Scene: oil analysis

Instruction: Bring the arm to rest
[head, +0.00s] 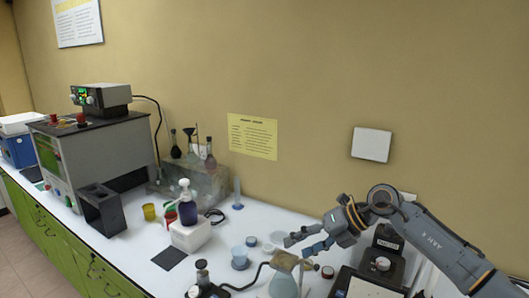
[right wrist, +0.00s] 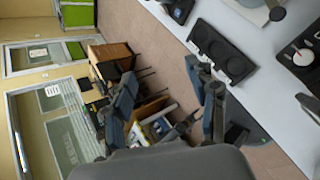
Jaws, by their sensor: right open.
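My right arm (head: 432,240) comes in from the right over the bench, bent at its joint near the wall. My right gripper (head: 299,246) points left, above the glassware on the bench. Its fingers are apart with nothing between them. In the right wrist view the open gripper (right wrist: 164,80) shows both fingers, with the floor and a distant desk beyond them. My left gripper is not in view.
Below the right gripper stand a flask (head: 284,284) and small containers such as a blue-rimmed beaker (head: 240,256). A dark instrument (head: 384,262) stands close under the arm. A pump bottle (head: 187,207) stands on a white box farther left. The wall (head: 320,130) is behind.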

